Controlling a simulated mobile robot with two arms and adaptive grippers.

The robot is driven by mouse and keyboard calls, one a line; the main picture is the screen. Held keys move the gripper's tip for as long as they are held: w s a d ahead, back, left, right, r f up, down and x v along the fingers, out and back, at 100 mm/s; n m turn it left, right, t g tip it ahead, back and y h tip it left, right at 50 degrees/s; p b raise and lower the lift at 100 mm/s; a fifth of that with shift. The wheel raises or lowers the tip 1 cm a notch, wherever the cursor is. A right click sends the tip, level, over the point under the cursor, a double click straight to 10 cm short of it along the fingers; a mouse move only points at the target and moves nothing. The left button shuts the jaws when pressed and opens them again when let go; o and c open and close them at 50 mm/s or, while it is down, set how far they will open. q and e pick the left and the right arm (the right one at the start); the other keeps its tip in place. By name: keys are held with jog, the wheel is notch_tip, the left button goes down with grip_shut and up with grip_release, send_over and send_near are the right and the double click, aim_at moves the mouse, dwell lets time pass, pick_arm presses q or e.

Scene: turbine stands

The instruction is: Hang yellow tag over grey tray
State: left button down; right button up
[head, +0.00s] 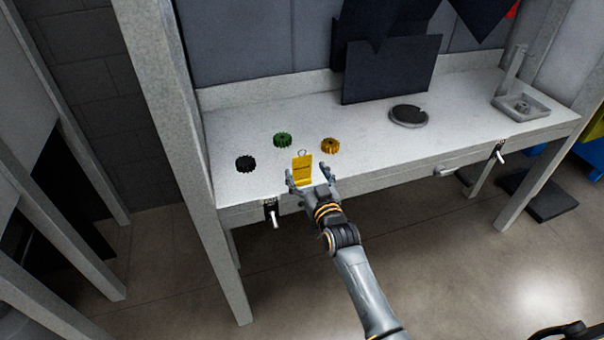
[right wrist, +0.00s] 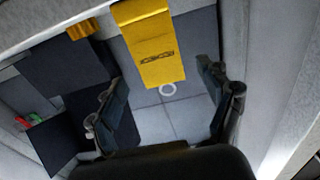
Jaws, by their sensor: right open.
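The yellow tag (head: 302,170), a flat plate with dark marking and a wire ring at its top, stands near the front edge of the bench. My right gripper (head: 309,175) is open in front of it, fingers on either side. In the right wrist view the tag (right wrist: 152,48) shows upside down between and beyond the fingers of the gripper (right wrist: 163,80), with its ring pointing down. I see no grip on it. The grey tray (head: 530,113) is at the far right of the bench, with an upright post at its back. My left gripper is not in view.
On the bench (head: 240,192) are a black gear (head: 245,163), a green gear (head: 283,140) and a yellow gear (head: 330,146) close to the tag. A dark round disc (head: 408,116) and a dark upright panel (head: 390,70) stand between there and the tray.

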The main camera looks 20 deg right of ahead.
jog(key=shift+w, duration=0.85)
jog(key=c, duration=1.1)
jog(key=shift+r, duration=0.1)
